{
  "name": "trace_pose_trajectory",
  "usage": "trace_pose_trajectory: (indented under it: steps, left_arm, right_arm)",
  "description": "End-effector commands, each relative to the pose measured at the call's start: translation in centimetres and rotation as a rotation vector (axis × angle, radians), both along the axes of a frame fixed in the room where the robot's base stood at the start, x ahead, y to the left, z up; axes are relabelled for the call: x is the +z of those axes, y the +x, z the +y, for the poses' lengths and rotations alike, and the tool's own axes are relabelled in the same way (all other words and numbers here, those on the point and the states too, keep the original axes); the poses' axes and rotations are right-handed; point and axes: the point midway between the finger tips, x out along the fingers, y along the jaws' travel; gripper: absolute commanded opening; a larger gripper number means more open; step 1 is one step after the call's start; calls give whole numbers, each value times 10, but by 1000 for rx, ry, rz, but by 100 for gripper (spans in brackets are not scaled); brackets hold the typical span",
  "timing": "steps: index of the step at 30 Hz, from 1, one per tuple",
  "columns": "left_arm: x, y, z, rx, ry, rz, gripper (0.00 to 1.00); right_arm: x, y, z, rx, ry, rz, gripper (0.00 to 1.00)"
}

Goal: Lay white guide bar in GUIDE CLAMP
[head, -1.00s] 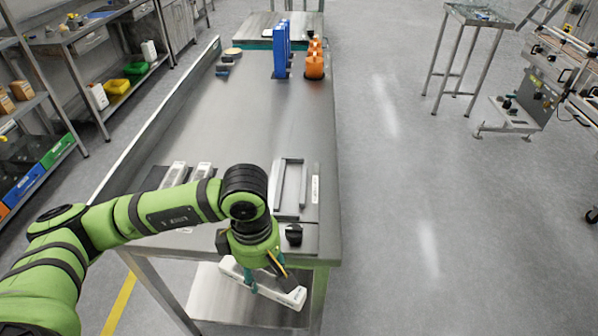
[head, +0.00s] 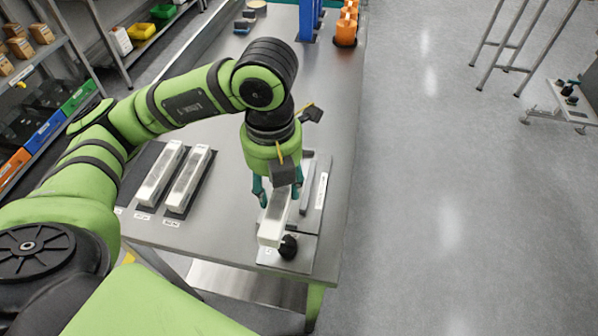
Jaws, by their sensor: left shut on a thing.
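My left gripper (head: 277,196) points down and is shut on the white guide bar (head: 272,228). The bar's white near end sticks out toward the table's front edge, and its far part is hidden behind the gripper. The bar runs roughly along the grey guide clamp (head: 307,187), over its left side. I cannot tell whether the bar touches the clamp's bed or is held just above it. The clamp's black knob (head: 288,247) is right beside the bar's near end. My right gripper is not in view.
Two more white bars (head: 160,174) (head: 189,180) lie on dark mats at the left of the steel table (head: 222,228). Blue (head: 307,20) and orange (head: 346,24) parts stand at the back.

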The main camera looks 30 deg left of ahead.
Motion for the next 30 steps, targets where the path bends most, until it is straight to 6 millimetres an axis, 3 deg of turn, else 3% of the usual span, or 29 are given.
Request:
trace_pose_trajectory:
  steps: [15, 22, 30]
  left_arm:
    - [-58, 97, 29, 15, 1, 2, 7]
    - [-73, 109, 33, 11, 2, 4, 7]
    - [-106, 108, 32, 10, 1, 2, 7]
  right_arm:
    - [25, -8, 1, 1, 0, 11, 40]
    - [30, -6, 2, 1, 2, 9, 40]
    - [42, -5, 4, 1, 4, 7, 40]
